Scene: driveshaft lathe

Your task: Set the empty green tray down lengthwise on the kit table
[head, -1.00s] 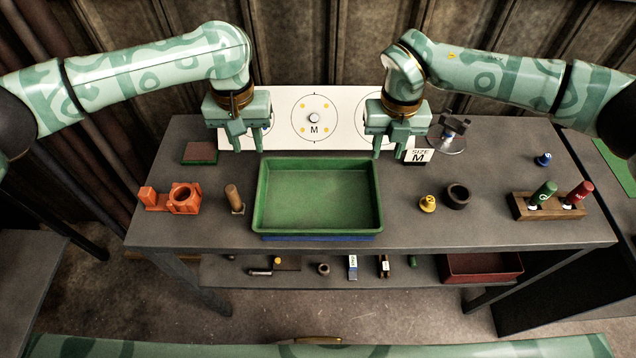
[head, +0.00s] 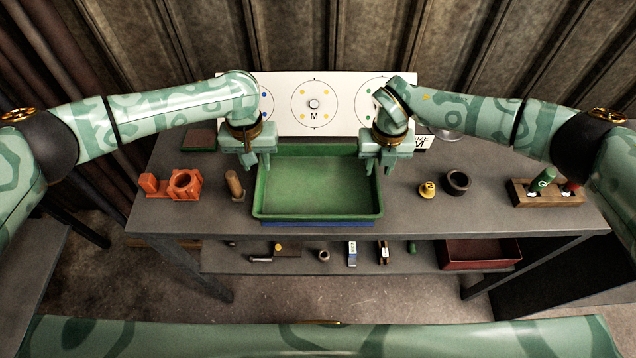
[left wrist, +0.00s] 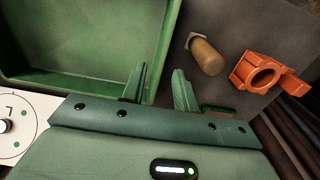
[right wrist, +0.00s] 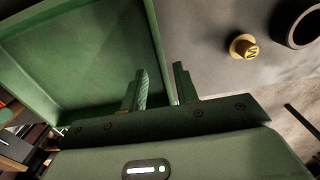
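The green tray (head: 317,217) is empty and sits with its long side across the middle of the grey kit table (head: 420,222). A blue edge (head: 318,224) shows beneath its front. My left gripper (head: 256,166) is at the tray's left wall; in the left wrist view its open fingers (left wrist: 158,88) stand on either side of that wall with a gap. My right gripper (head: 376,167) is at the right wall; in the right wrist view its open fingers (right wrist: 160,88) stand on either side of it, apart. How deep the fingers reach is unclear.
Left of the tray are a brown-topped peg (head: 234,182) and an orange fixture (head: 184,184). Right of it are a yellow piece (head: 427,188), a dark ring (head: 457,182) and a wooden holder (head: 530,195). A white board (head: 313,88) stands behind. A lower shelf holds small parts and a red bin (head: 481,254).

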